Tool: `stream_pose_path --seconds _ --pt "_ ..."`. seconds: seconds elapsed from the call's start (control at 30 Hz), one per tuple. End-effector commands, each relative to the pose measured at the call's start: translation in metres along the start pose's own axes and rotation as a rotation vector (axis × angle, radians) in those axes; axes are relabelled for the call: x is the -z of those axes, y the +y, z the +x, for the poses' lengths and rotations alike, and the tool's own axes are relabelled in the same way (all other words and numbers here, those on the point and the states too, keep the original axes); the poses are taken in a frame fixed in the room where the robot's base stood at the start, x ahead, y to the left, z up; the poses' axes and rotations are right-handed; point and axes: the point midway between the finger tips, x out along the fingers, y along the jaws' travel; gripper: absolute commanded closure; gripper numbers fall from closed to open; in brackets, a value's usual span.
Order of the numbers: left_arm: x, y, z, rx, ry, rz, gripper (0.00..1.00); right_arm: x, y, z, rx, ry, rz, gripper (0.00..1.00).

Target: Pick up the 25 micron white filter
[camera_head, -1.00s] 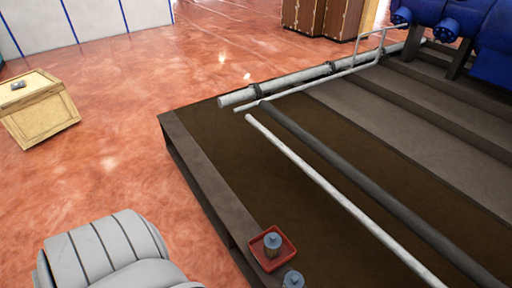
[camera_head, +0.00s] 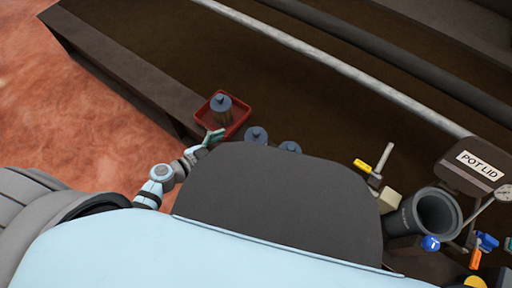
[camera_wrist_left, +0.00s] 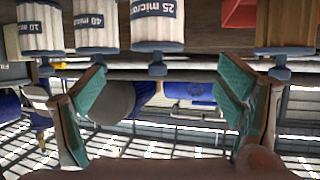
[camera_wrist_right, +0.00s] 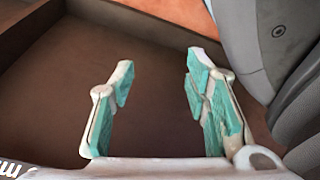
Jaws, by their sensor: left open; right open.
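The 25 micron white filter (camera_wrist_left: 157,22) shows inverted in the left wrist view, with blue end caps and a blue label. It stands beside the white 40 micron (camera_wrist_left: 97,22) and 10 micron (camera_wrist_left: 40,27) filters. In the head view, a blue cap (camera_head: 256,136) next to the red tray appears to be its top; its body is hidden. My left gripper (camera_head: 211,139) is open and empty near the tray's front edge; in the left wrist view its fingers (camera_wrist_left: 160,88) are spread, apart from the filter. My right gripper (camera_wrist_right: 158,82) is open and empty over a brown surface.
A red tray (camera_head: 239,121) holds a brownish filter (camera_head: 222,111) with a blue cap. Another blue cap (camera_head: 290,147) is close by. To the right are a grey pot (camera_head: 433,212), a pot lid sign (camera_head: 478,164) and several tools. A pale pipe (camera_head: 340,66) runs behind.

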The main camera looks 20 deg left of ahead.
Motion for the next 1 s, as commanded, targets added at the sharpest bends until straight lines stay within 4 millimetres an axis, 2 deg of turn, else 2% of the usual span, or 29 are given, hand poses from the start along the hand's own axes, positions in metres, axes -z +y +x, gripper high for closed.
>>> stream_pose_path --seconds 0.13,0.37,0.5,0.6,0.8,1.0 --pt "0.002 0.000 0.040 0.001 0.001 -0.003 0.14 0.007 -0.003 0.001 0.006 0.013 0.008 0.57" --pt "-0.002 0.002 0.074 0.001 -0.002 -0.005 0.14 0.015 -0.008 0.005 0.013 0.031 0.021 0.57" --pt "-0.007 0.004 0.102 0.002 -0.003 -0.005 0.14 0.028 -0.011 0.003 0.018 0.035 0.017 0.57" --pt "-0.006 0.004 0.113 0.002 -0.004 -0.003 0.14 0.034 -0.011 -0.001 0.019 0.028 0.010 0.57" --pt "-0.005 0.004 0.113 0.002 -0.005 -0.003 0.14 0.034 -0.011 -0.003 0.019 0.025 0.009 0.57" --pt "-0.005 0.004 0.113 0.002 -0.005 -0.003 0.46 0.034 -0.011 -0.003 0.019 0.026 0.009 0.57"
